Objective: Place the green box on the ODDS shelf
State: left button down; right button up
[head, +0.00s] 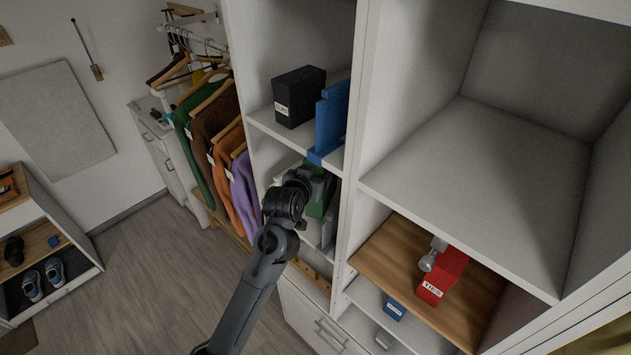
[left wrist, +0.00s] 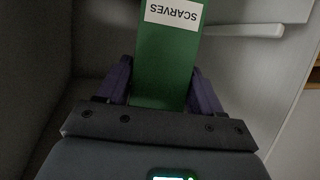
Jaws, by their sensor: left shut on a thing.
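The green box (left wrist: 165,68) fills the middle of the left wrist view. It carries a white label that reads SCARVES, upside down there. My left gripper (left wrist: 165,92) has one finger on each side of the box and is shut on it. In the head view my left gripper (head: 316,180) reaches into a cubby in the left column, below the black box. Only a strip of the green box (head: 320,203) shows there, mostly hidden by my gripper. I see no label reading ODDS in either view.
A black box labelled CLIPS (head: 299,96) and blue pieces (head: 331,120) stand on the shelf above my gripper. A red TIES box (head: 442,276) lies on a wooden shelf (head: 383,251) at right. The large upper-right cubby (head: 480,190) is empty. Clothes (head: 220,130) hang at left.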

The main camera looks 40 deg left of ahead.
pick_arm(q)
jog(key=f, duration=0.1)
jog(key=f+p, duration=0.1)
jog(key=f, duration=0.1)
jog(key=shift+w+a+f, duration=0.1)
jog(key=shift+w+f, duration=0.1)
jog(key=shift+w, duration=0.15)
jog(key=shift+f, duration=0.2)
jog(key=shift+c, duration=0.8)
grip_release()
